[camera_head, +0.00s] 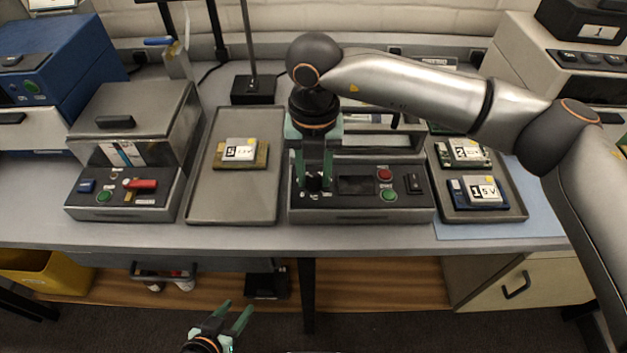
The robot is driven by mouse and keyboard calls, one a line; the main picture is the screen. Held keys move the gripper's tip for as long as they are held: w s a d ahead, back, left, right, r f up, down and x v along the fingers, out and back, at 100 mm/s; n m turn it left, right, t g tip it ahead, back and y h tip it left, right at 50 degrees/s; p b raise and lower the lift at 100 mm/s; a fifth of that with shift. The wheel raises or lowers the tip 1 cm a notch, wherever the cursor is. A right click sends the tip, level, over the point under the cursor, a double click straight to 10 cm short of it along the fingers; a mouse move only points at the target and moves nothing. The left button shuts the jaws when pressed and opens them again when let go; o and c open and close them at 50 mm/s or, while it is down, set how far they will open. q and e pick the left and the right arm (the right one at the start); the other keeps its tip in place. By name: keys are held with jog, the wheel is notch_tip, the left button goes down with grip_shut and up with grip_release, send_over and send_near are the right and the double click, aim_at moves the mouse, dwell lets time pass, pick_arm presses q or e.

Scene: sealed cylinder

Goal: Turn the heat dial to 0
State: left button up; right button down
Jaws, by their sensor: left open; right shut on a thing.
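The heat dial (317,184) is a small black knob at the left end of the control panel of the middle grey machine (360,213). My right gripper (315,178) points down over the panel and is shut on the dial. Its green fingers hide part of the dial and its markings, so I cannot read the setting. To the right of the dial are a dark display (356,185), a red button (384,174) and a green button (389,196). My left gripper (232,312) is open and empty, low in front of the table.
A tray (203,195) with a board labelled 5 lies left of the machine. Another tray (505,213) with boards labelled 2 and 1 lies to its right. A grey box with a red lever (141,184) stands at left. A yellow bin (45,275) is below the table.

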jog(key=n+b, duration=0.3)
jog(key=shift+f+n, duration=0.15)
jog(key=shift+n, duration=0.25)
jog(key=shift+n+b, duration=0.55)
jog(key=shift+n, duration=0.35)
jog(key=n+b, duration=0.1)
jog(key=n, duration=0.1)
jog(key=shift+n, duration=0.4)
jog(key=shift+n+b, duration=0.55)
jog(key=shift+n, duration=0.35)
jog(key=shift+d+n+b, duration=0.1)
jog(key=shift+n+b, duration=0.2)
jog(key=shift+n, duration=0.6)
jog(key=shift+w+n, duration=0.1)
jog(key=shift+n, duration=1)
jog(key=shift+n+b, duration=0.35)
jog(key=shift+n, duration=0.15)
pick_arm(q)
notch_tip(320, 180, down, 6)
jog(key=w+d, duration=0.1)
jog(key=d, duration=0.2)
jog(key=shift+w+m+h, duration=0.15)
jog(key=shift+m+h, duration=0.15)
jog(key=shift+h, duration=0.1)
pick_arm(e)
jog(key=shift+r+n, duration=0.2)
jog(key=shift+n, duration=0.1)
pick_arm(q)
jog(key=shift+w, duration=0.1)
